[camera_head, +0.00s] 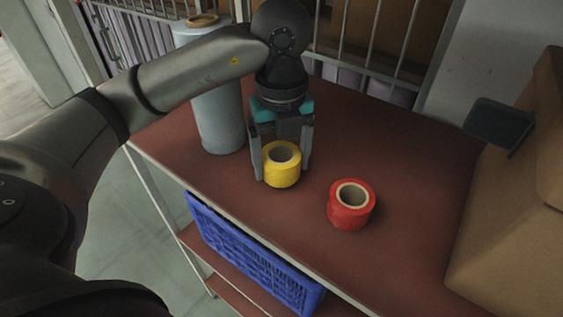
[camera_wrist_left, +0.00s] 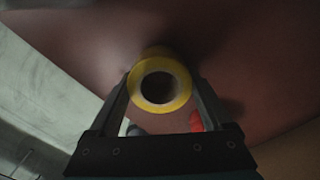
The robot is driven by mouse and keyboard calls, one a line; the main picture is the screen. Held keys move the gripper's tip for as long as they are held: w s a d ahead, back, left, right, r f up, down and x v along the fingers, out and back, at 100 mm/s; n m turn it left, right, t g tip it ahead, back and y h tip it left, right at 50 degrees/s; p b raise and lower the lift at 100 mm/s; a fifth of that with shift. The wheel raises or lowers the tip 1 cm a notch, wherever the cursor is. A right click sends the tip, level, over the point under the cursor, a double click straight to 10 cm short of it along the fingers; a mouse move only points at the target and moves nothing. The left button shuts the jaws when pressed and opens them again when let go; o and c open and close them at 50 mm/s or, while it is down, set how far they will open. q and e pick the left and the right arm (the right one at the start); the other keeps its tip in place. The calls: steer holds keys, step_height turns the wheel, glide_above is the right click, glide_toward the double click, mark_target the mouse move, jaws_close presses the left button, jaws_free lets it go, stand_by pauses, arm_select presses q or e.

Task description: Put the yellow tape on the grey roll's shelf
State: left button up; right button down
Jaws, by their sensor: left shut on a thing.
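The yellow tape (camera_head: 282,175) is between the fingers of my left gripper (camera_head: 281,170), which points down and is shut on it. The tape also shows in the left wrist view (camera_wrist_left: 160,103), its round hole facing the camera, between both fingers. I cannot tell whether it touches the shelf or hangs just above it. The tall grey roll (camera_head: 218,115) stands upright on the reddish-brown shelf (camera_head: 400,200), left of and behind the gripper. My left arm passes in front of the roll's upper part. My right gripper is in neither view.
A red tape roll (camera_head: 350,207) lies on the shelf right of the yellow tape. A large cardboard box (camera_head: 520,230) stands at the right. A blue crate (camera_head: 255,255) sits on a lower level under the front edge. Bars (camera_head: 385,50) line the back.

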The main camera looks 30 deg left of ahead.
arm_select(q)
steer(key=shift+f, duration=0.25)
steer(key=shift+f, duration=0.15)
steer(key=o, duration=1.2)
steer(key=shift+r, duration=0.35)
step_height(320, 180, up, 12)
steer(key=p, duration=0.2)
steer(key=shift+f, duration=0.2)
